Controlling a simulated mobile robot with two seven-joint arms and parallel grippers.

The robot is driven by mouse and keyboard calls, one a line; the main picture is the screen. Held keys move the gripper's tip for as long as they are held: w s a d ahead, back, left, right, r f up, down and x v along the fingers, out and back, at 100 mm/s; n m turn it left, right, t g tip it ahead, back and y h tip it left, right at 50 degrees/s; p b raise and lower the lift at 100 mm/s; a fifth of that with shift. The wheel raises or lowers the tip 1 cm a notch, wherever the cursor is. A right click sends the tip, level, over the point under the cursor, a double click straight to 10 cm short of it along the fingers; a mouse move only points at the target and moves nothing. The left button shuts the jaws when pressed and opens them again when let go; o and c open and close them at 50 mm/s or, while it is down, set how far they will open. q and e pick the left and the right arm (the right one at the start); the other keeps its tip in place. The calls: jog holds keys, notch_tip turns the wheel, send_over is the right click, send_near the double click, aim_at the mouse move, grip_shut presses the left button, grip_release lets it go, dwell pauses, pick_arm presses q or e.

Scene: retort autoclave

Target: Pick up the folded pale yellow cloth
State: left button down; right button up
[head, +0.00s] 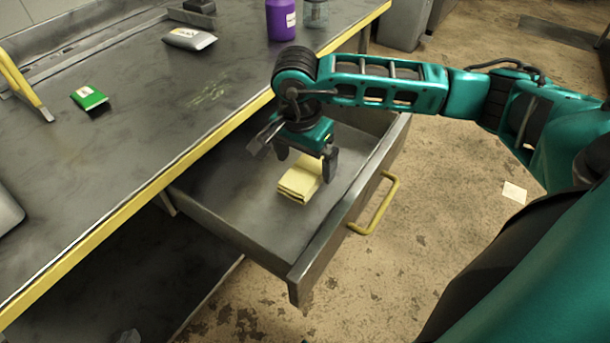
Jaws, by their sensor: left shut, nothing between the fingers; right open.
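The folded pale yellow cloth (298,184) lies on the floor of the open drawer (240,205), towards its right part. My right gripper (306,168) reaches in from the right and points down over the far end of the cloth. Its two fingers are apart, with the cloth's far edge partly hidden near the right finger. I cannot tell whether a finger touches the cloth. My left gripper is not in the view.
The drawer's front has a yellow handle (376,205). The yellow-edged bench (130,150) stands at left, bearing a green packet (90,97), a grey pouch (189,38), a purple bottle (281,18) and a clear jar (315,12). The drawer's near part is empty.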

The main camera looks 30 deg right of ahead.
aim_at(305, 172)
notch_tip(305, 172, down, 4)
jog(key=shift+w+r, duration=0.15)
pick_arm(q)
jog(key=shift+f, duration=0.25)
pick_arm(e)
jog(key=shift+c, duration=0.5)
jog(key=c, duration=1)
jog(key=shift+r, duration=0.15)
pick_arm(q)
jog(key=shift+s+a+r+p, duration=0.2)
jog(key=shift+r+p, duration=0.15)
jog(key=shift+p, duration=0.25)
jog(key=shift+s+a+r+p, duration=0.1)
jog(key=shift+a+r+p, duration=0.15)
jog(key=shift+p, duration=0.3)
pick_arm(e)
jog(key=shift+r, duration=9.95)
